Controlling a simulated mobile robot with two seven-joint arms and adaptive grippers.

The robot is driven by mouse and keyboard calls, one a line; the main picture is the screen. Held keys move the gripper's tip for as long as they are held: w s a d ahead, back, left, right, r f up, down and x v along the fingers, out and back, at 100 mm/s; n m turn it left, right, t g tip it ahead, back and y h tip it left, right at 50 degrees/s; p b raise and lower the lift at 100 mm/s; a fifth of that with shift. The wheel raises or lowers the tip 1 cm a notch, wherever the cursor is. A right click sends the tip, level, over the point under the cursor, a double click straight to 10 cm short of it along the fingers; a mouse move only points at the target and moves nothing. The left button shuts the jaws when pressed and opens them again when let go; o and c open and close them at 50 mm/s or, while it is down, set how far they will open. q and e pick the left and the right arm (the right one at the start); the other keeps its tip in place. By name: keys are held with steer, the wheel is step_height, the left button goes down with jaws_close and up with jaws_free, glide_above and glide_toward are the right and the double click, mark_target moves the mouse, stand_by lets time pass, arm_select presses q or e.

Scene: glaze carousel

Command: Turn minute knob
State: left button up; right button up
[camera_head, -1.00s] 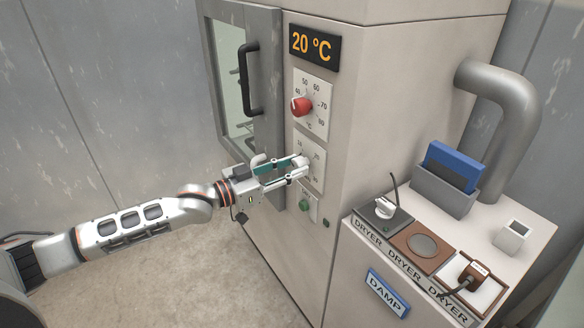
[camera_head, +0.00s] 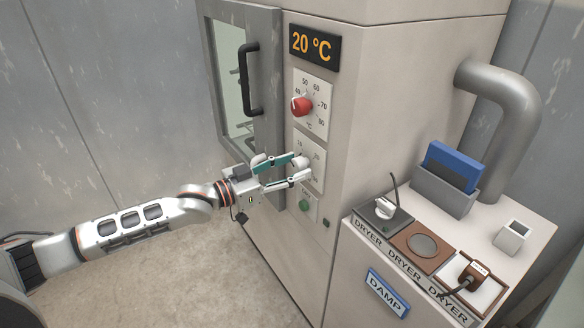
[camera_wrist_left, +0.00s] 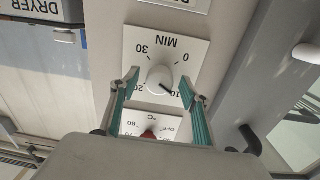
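The minute knob (camera_wrist_left: 160,79) is a pale round knob on a white plate (camera_wrist_left: 185,50) marked MIN, upside down in the left wrist view. Its dark pointer mark points near the 10. In the head view the knob (camera_head: 301,163) shows on the dryer front, below the red temperature knob (camera_head: 302,106). My left gripper (camera_head: 299,167) is open, with its teal-padded fingers on either side of the knob. In the left wrist view the fingers (camera_wrist_left: 166,86) show gaps to the knob on both sides. My right gripper is not in view.
The cabinet door's black handle (camera_head: 250,80) is up and left of the gripper. A green button (camera_head: 304,205) lies just below. A side bench (camera_head: 400,225) with plugs and a grey holder (camera_head: 443,190) stands at right. The display reads 20 °C.

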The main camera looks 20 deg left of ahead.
arm_select(q)
steer(key=shift+s+a, duration=0.1)
steer(key=shift+s, duration=0.05)
steer(key=shift+s+a, duration=0.2)
steer(key=v, duration=1.1)
steer(key=shift+d, duration=0.1)
